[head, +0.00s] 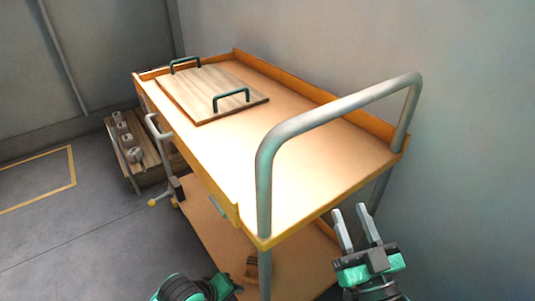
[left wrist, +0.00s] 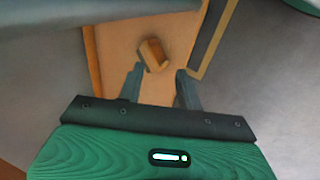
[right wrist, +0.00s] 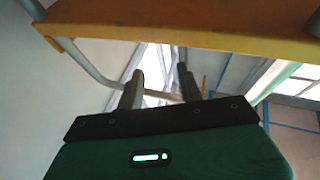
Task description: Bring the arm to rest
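My right gripper (head: 356,228) is at the lower right of the head view, beside the near right end of the orange cart (head: 335,140). Its two fingers point up and stand apart with nothing between them. In the right wrist view its fingers (right wrist: 158,80) are also apart, below the orange cart edge (right wrist: 180,22). My left arm shows only in part at the bottom of the head view, and its fingers are hidden there. In the left wrist view the left gripper's fingers (left wrist: 160,82) are apart and empty. A small brown block (left wrist: 153,54) shows beyond them on an orange-brown surface (left wrist: 118,52).
A wooden board (head: 205,90) with two dark green handles lies on the cart top. A grey tube handle (head: 335,103) rises at the cart's near end. A low wooden unit with grey round parts (head: 150,172) stands at left.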

